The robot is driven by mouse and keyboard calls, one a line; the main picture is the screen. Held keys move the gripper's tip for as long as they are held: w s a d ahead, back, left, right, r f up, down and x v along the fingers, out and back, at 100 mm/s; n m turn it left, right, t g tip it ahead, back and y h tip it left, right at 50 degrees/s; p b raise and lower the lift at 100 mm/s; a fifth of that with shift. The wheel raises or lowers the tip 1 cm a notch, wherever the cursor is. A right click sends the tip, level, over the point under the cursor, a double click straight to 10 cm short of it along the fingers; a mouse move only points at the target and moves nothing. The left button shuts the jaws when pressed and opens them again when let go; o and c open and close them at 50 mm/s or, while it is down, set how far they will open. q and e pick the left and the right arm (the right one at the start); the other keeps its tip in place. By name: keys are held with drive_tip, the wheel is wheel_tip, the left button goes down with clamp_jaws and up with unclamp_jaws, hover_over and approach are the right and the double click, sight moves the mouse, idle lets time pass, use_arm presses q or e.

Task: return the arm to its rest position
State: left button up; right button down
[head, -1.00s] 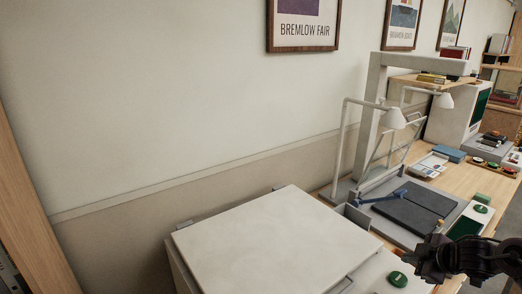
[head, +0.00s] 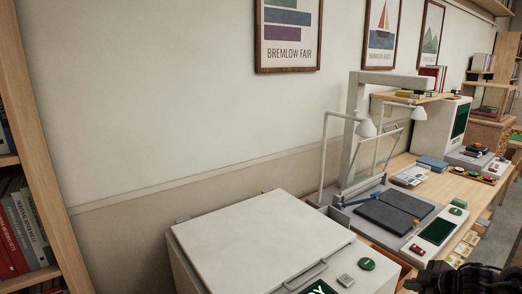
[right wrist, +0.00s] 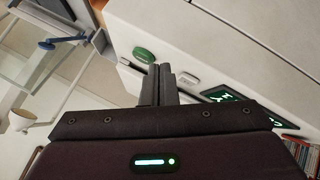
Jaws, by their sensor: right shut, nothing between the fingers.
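My right gripper (head: 425,275) is a dark gripper at the bottom right of the head view, cut off by the frame edge. In the right wrist view its two fingers (right wrist: 158,85) lie together, shut and empty, in front of a white cabinet. My left gripper does not show in either view.
A white lidded cabinet (head: 262,235) with a handle and a green button (head: 367,264) stands close by. Right of it, a wooden desk (head: 402,164) carries a grey scanner stand with a dark cradle (head: 395,212) and white lamps (head: 366,128). A bookshelf (head: 40,165) stands at left.

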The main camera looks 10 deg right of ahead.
drive_tip(key=s+a+f+m+g, duration=0.15)
drive_tip(key=s+f, duration=0.25)
drive_tip(key=f, duration=0.7)
drive_tip(key=s+a+f+m, duration=0.2)
drive_tip(key=s+f+m, duration=0.15)
drive_tip(key=f, duration=0.85)
drive_tip(key=s+a+f+m+g, duration=0.15)
drive_tip(key=s+f, duration=0.25)
drive_tip(key=f, duration=0.7)
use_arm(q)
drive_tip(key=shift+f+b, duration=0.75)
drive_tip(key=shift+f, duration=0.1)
use_arm(e)
drive_tip(key=s+a+f+g, duration=0.1)
drive_tip(key=s+a+f, duration=0.5)
drive_tip(key=s, duration=0.4)
drive_tip(key=s+a+f+m+g+h, duration=0.1)
drive_tip(key=s+a+f+g, duration=0.1)
drive_tip(key=s+a+f, duration=0.5)
drive_tip(key=s+a+f+g, duration=0.2)
drive_tip(key=s+a+f, duration=0.4)
drive_tip(key=s, duration=0.8)
drive_tip(key=shift+s+a+f, duration=0.25)
drive_tip(key=shift+a+f, duration=0.05)
drive_tip(key=shift+f, duration=0.55)
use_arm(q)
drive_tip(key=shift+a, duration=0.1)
use_arm(e)
drive_tip(key=shift+m, duration=0.25)
